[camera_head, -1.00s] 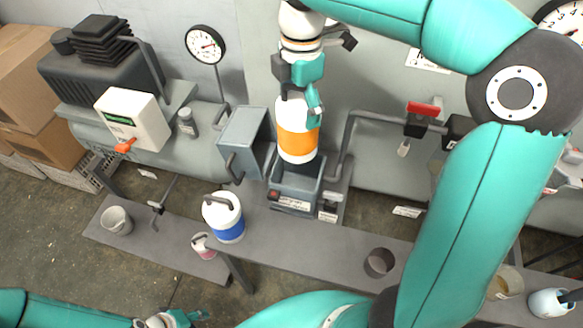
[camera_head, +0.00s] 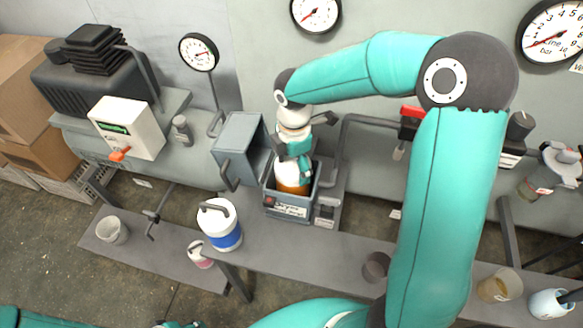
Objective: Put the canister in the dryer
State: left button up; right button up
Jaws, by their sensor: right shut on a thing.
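The canister (camera_head: 291,185) is white with an orange band. It stands upright, its lower part inside the dryer (camera_head: 288,210), a grey open-topped box on the bench with a red button and a label on its front. The dryer's walls hide the canister's bottom. My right gripper (camera_head: 297,160) points down and is shut on the top of the canister. The dryer's lid (camera_head: 239,150) stands open at the left, with a dark handle. My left gripper (camera_head: 180,325) only just shows at the bottom edge, and its fingers are cut off.
A white canister with a blue band (camera_head: 222,228) stands on the bench left of the dryer. A pink-labelled bottle (camera_head: 200,254), a grey bucket (camera_head: 112,230) and a dark cup (camera_head: 376,266) stand nearby. A pipe with a red-handled valve (camera_head: 411,112) runs behind at the right.

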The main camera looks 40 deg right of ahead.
jog(key=shift+w+f, duration=0.1)
jog(key=shift+f, duration=0.7)
jog(key=shift+f, duration=0.1)
jog(key=o, duration=1.6)
jog(key=shift+c, duration=0.2)
notch_tip(320, 180, up, 12)
jog(key=shift+r, duration=0.15)
